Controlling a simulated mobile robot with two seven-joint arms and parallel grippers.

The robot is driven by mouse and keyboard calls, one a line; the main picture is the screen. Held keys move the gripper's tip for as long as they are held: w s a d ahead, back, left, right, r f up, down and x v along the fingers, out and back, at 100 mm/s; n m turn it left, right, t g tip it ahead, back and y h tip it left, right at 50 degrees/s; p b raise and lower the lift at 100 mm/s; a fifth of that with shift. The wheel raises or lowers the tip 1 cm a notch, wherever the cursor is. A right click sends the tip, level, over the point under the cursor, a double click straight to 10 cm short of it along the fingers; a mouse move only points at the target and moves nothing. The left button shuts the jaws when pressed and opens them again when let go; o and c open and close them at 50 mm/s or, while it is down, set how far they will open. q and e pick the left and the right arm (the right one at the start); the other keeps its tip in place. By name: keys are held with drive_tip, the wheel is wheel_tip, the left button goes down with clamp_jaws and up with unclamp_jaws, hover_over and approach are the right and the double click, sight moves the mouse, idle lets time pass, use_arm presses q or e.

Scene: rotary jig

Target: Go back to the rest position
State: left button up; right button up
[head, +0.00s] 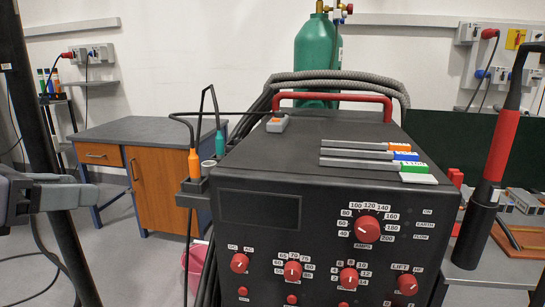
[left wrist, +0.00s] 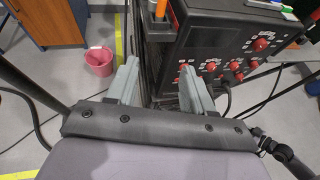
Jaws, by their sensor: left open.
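My left gripper (head: 68,192) is at the left edge of the head view, to the left of the black welding machine (head: 262,240) and apart from it. In the left wrist view its two grey fingers (left wrist: 159,78) stand wide apart with nothing between them. Beyond the fingers are the floor and the machine's front panel with red knobs. My right gripper is not in view.
An orange-handled tool (head: 194,162) and a teal-handled tool (head: 220,143) stand at the machine's left side. A red-handled torch (head: 500,145) stands at right. A wooden cabinet (head: 160,185), a green cylinder (head: 316,58) and a pink bucket (left wrist: 99,60) are farther back.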

use_arm(q)
drive_tip(key=d+f+n+g+h, duration=0.1)
drive_tip(key=d+f+n+h, duration=0.65)
drive_tip(key=f+h, duration=0.2)
drive_tip(key=w+a+f+n+t+y, duration=0.1)
drive_tip(key=a+f+n+t+y, duration=0.15)
drive_tip(key=f+n+y, duration=0.45)
drive_tip(key=w+a+f+n+t+y, duration=0.15)
drive_tip(key=f+n+t, duration=0.25)
drive_tip(key=f+n, duration=0.65)
drive_tip(key=s+d+f+n+g+y, duration=0.2)
drive_tip(key=s+d+f+n+g, duration=0.2)
drive_tip(key=s+f+n, duration=0.45)
drive_tip(key=s+d+f+n+g+y, duration=0.2)
drive_tip(key=s+d+f+n+g, duration=0.3)
drive_tip(key=f, duration=0.6)
drive_tip(key=a+r+t+p, duration=0.1)
drive_tip(key=a+r+p, duration=0.2)
drive_tip(key=r+p, duration=0.7)
drive_tip(key=p, duration=0.2)
drive_tip(key=shift+s+a+p, duration=0.15)
drive_tip(key=shift+s+p, duration=0.15)
drive_tip(key=shift+p, duration=0.05)
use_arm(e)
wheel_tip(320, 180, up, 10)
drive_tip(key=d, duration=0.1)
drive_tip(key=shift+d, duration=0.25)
